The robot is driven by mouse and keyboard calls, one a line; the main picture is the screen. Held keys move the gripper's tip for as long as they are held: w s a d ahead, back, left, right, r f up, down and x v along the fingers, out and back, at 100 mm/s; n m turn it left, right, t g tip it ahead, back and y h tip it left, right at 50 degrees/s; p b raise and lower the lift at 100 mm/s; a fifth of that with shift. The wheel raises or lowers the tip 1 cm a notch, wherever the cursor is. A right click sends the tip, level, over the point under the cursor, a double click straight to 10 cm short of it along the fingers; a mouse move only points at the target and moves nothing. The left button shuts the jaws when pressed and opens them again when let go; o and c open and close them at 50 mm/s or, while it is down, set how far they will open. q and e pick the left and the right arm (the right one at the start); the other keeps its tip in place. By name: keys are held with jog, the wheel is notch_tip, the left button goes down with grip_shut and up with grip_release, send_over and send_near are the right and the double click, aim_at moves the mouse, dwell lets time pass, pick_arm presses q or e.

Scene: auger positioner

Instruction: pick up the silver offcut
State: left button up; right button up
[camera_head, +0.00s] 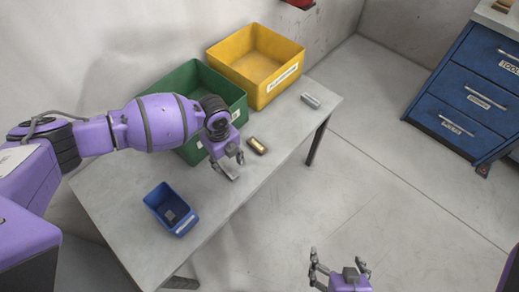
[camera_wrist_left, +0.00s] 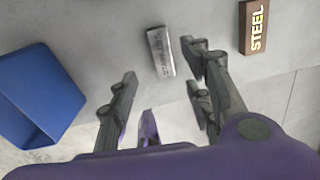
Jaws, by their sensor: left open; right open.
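A silver offcut (camera_head: 230,173) lies on the grey table (camera_head: 218,212), partly hidden by my left gripper (camera_head: 226,163). In the left wrist view the silver offcut (camera_wrist_left: 160,52) has faint lettering and lies just beyond and between the fingertips of my left gripper (camera_wrist_left: 161,70). Those fingers are open, with nothing held; I cannot tell their exact height above the table. A second silvery piece (camera_head: 311,100) lies near the table's right end. My right gripper (camera_head: 338,264) is open and empty, over the floor in front of the table.
A brown block (camera_head: 257,145), marked STEEL in the left wrist view (camera_wrist_left: 254,27), lies close right of my left gripper. A small blue bin (camera_head: 161,193) stands left. Green (camera_head: 178,76) and yellow (camera_head: 282,88) bins stand behind. A blue drawer cabinet (camera_head: 462,95) is far right.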

aim_at(228, 170)
pick_arm(q)
notch_tip(228, 170, down, 7)
jog(key=shift+w+f, duration=0.1)
jog(key=shift+w, duration=0.05)
grip_shut()
dwell(0.5)
